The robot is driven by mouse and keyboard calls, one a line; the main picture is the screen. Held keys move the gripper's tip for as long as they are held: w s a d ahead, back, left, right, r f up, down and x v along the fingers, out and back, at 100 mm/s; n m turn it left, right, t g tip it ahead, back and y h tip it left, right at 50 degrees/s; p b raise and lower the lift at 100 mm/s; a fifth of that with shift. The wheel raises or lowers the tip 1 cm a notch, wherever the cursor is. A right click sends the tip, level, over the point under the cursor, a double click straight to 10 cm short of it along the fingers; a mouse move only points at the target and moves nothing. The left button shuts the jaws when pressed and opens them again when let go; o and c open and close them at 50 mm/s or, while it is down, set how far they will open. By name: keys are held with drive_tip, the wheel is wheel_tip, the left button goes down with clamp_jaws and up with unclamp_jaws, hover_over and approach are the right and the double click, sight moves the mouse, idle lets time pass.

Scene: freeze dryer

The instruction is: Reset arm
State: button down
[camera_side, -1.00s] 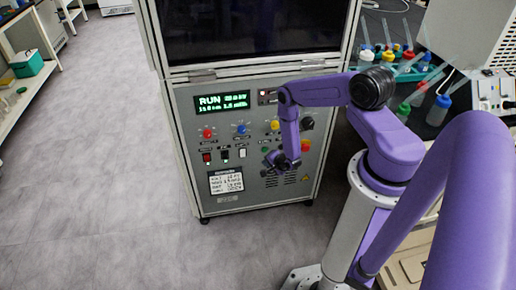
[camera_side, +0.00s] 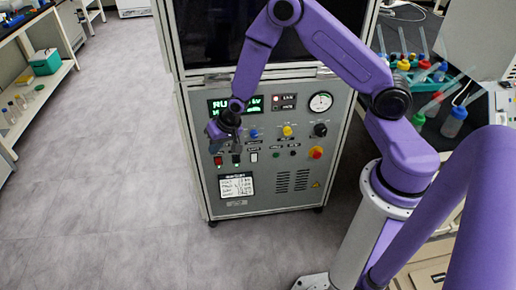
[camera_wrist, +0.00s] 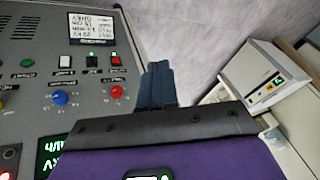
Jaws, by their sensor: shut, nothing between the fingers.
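My purple arm reaches across the front of the freeze dryer (camera_side: 300,205). My gripper (camera_side: 216,140) hangs in front of the left part of its control panel, below the green display (camera_side: 219,106), which it and the wrist partly cover. In the wrist view my gripper (camera_wrist: 160,82) has its dark fingers together with nothing between them. The red knob (camera_wrist: 117,92) and the red switch (camera_wrist: 116,60) show just left of the fingers there. I cannot tell whether the fingers touch the panel.
A blue knob (camera_side: 253,133), a yellow knob (camera_side: 287,131), a round gauge (camera_side: 320,102) and a red-yellow button (camera_side: 316,153) sit on the panel. Several bottles (camera_side: 440,72) stand on the bench at right. A shelf (camera_side: 40,90) stands at far left. The floor (camera_side: 110,190) left of the dryer is clear.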

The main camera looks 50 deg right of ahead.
drive_tip(key=s+a+r+n+g, duration=0.1)
drive_tip(key=s+a+r+n, duration=0.25)
drive_tip(key=s+r, duration=0.4)
drive_tip(key=s+a+r+n+g, duration=0.25)
drive_tip(key=s+r+n, duration=0.25)
drive_tip(key=s+r, duration=0.3)
drive_tip(key=s+d+r+n, duration=0.2)
drive_tip(key=s, duration=0.4)
drive_tip(key=s+d+r+n+h, duration=0.1)
drive_tip(key=s+d+r+n, duration=0.1)
drive_tip(key=s, duration=0.4)
drive_tip(key=s+d+r+n+g, duration=0.1)
drive_tip(key=s+d+r+n, duration=0.1)
drive_tip(key=s+n, duration=0.2)
drive_tip(key=shift+s+d, duration=0.15)
drive_tip(key=shift+s, duration=1.05)
